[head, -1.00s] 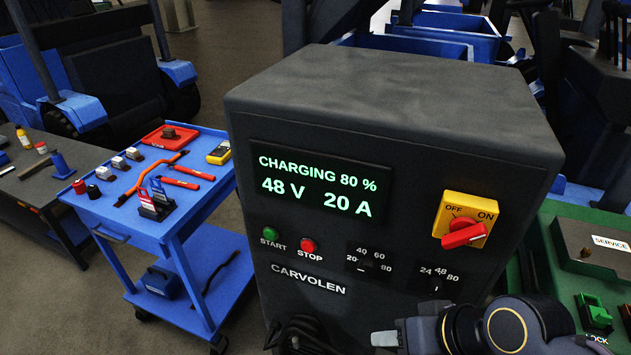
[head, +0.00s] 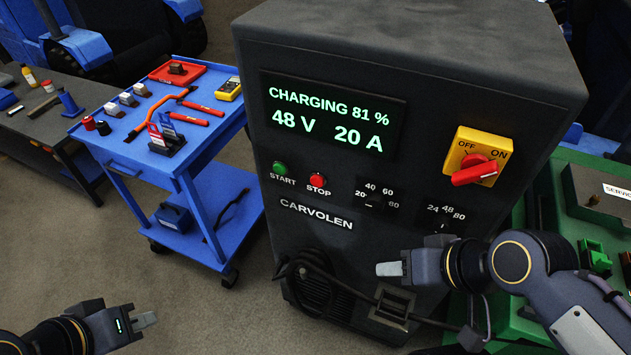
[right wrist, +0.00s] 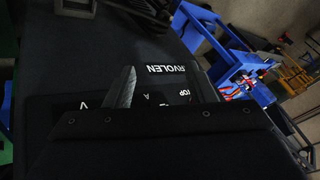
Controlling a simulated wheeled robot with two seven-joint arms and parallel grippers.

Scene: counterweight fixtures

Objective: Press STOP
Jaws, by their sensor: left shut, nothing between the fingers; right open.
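The red STOP button (head: 317,180) is on the front of the dark charger cabinet (head: 300,240), right of the green START button (head: 280,168). The display (head: 333,117) reads CHARGING 81 %, 48 V, 20 A. My right gripper (head: 388,268) is in front of the cabinet, below and to the right of STOP, apart from the button. In the right wrist view its fingers (right wrist: 163,92) stand open, with the panel lettering between and beyond them. My left gripper (head: 146,319) is shut and empty at the lower left, over the floor, well away from the cabinet.
A yellow and red rotary switch (head: 475,163) is at the panel's right, with two dials below the display. A black cable (head: 335,282) hangs low on the front. A blue tool cart (head: 125,152) stands left. Green equipment (head: 590,215) stands right.

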